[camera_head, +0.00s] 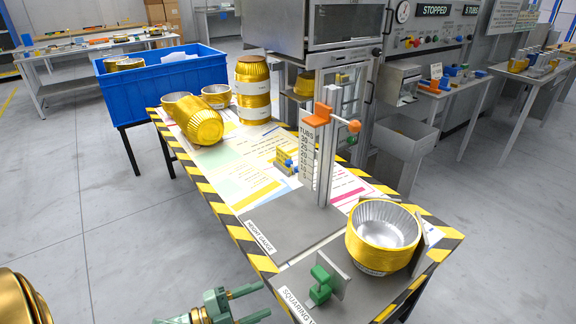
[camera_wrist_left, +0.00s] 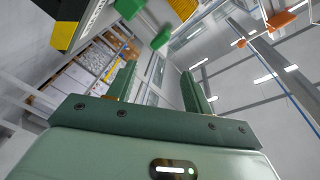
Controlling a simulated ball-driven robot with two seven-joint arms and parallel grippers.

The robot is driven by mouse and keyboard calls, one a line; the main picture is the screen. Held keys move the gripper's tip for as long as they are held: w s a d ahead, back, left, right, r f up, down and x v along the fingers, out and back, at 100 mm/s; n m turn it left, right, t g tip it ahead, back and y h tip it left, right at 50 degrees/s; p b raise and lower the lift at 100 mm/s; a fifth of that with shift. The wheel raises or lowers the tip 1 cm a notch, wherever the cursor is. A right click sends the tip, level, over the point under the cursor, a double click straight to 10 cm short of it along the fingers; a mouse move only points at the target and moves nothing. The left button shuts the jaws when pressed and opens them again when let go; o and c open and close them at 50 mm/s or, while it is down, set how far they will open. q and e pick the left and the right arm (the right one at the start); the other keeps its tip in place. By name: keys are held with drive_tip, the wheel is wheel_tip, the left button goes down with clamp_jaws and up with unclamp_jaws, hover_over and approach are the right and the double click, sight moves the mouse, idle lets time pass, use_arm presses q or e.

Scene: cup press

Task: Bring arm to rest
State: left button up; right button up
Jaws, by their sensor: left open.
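My left gripper (camera_head: 265,300) is low at the front of the table in the head view, beside the striped edge near the squaring fixture. Its two green fingers are apart with nothing between them. In the left wrist view the gripper (camera_wrist_left: 158,78) also shows open and empty, pointing up past the table edge. A short stack of gold foil cups (camera_head: 370,250) stands upright at the table's near right, against the squaring fixture's plate. A green clamp (camera_head: 320,287) on a grey plate faces it. My right gripper is not in view.
The height gauge (camera_head: 318,165) with its orange slider stands mid-table. Gold cups (camera_head: 198,122) lie at the back, beside a tall wrapped stack (camera_head: 252,90). A blue bin (camera_head: 165,85) stands behind left. A machine (camera_head: 335,45) stands behind. Floor left of the table is clear.

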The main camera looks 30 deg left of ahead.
use_arm(q)
drive_tip(key=s+a+f+n+g+y, duration=0.2)
drive_tip(key=a+f+n+y, duration=0.15)
drive_tip(key=f, duration=0.35)
drive_tip(key=s+a+f+n+g+y, duration=0.1)
drive_tip(key=s+a+f+n+y, duration=0.2)
drive_tip(key=f, duration=0.4)
drive_tip(key=s+a+f+n+g+y+p, duration=0.3)
drive_tip(key=s+f+g, duration=0.1)
drive_tip(key=s+f, duration=0.55)
drive_tip(key=s+d+f+n+g+p, duration=0.1)
drive_tip(key=s+d+f+g, duration=0.1)
drive_tip(key=s, duration=0.5)
drive_tip(key=s+d+f+n+g+p, duration=0.1)
drive_tip(key=s+d+f+g, duration=0.15)
drive_tip(key=s, duration=0.35)
drive_tip(key=s+d+f+n+g+p, duration=0.1)
drive_tip(key=s+n+g, duration=0.1)
drive_tip(key=s, duration=0.5)
drive_tip(key=s+d+g+p, duration=0.1)
drive_tip(key=s+d+g, duration=0.1)
drive_tip(key=s+d, duration=0.4)
drive_tip(key=shift+s+d+r+p, duration=0.15)
drive_tip(key=shift+d+r+p, duration=0.25)
drive_tip(key=shift+d, duration=0.55)
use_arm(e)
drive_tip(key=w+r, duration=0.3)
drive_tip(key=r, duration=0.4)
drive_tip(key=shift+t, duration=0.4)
